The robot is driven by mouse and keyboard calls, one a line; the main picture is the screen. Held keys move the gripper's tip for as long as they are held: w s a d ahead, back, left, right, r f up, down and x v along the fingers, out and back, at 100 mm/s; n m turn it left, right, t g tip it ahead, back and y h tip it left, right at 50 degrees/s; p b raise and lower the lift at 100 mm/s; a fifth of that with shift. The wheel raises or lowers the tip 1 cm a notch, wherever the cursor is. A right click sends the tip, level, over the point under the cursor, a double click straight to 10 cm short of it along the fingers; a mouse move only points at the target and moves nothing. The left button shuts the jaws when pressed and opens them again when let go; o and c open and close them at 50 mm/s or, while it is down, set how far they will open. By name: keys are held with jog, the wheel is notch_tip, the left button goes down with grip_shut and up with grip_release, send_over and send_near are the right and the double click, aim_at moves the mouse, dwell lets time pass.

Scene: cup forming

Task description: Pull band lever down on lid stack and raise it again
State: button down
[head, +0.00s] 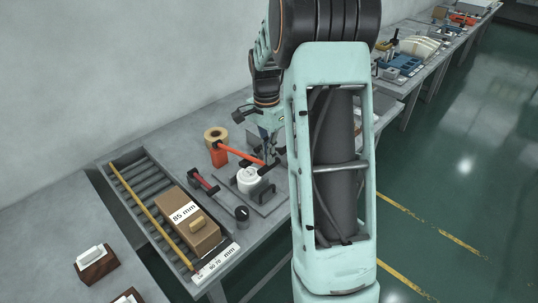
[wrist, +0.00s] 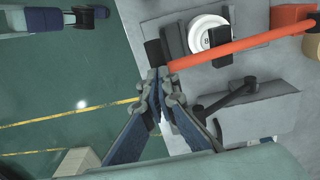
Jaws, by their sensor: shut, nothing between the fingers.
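The orange band lever (head: 238,153) slants from an orange block (head: 219,157) out over the white lid stack (head: 249,180). In the wrist view the lever (wrist: 240,45) crosses the front of the white lid stack (wrist: 205,33), and its far end meets a dark grip (wrist: 154,52). My gripper (wrist: 158,78) is shut and empty, with its fingertips right by the lever's dark end. I cannot tell whether they touch it.
A roller conveyor (head: 135,186) with a cardboard box (head: 189,222) marked 85 mm lies at left. A tape roll (head: 215,133), a red-handled tool (head: 203,183) and a dark cup (head: 242,213) stand nearby. A grey block (wrist: 245,118) with a dark handle is beside my gripper.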

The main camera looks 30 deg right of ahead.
jog(key=shift+f, duration=0.1)
notch_tip(320, 180, down, 7)
jog(key=s+t+b, duration=0.1)
jog(key=s+b, duration=0.1)
jog(key=b, duration=0.5)
jog(key=shift+d+y, duration=0.3)
jog(key=shift+f, duration=0.1)
notch_tip(320, 180, up, 14)
jog(key=s+p, duration=0.2)
jog(key=p, duration=0.1)
jog(key=shift+s+d, duration=0.15)
jog(key=shift+d, duration=0.3)
jog(key=shift+t, duration=0.3)
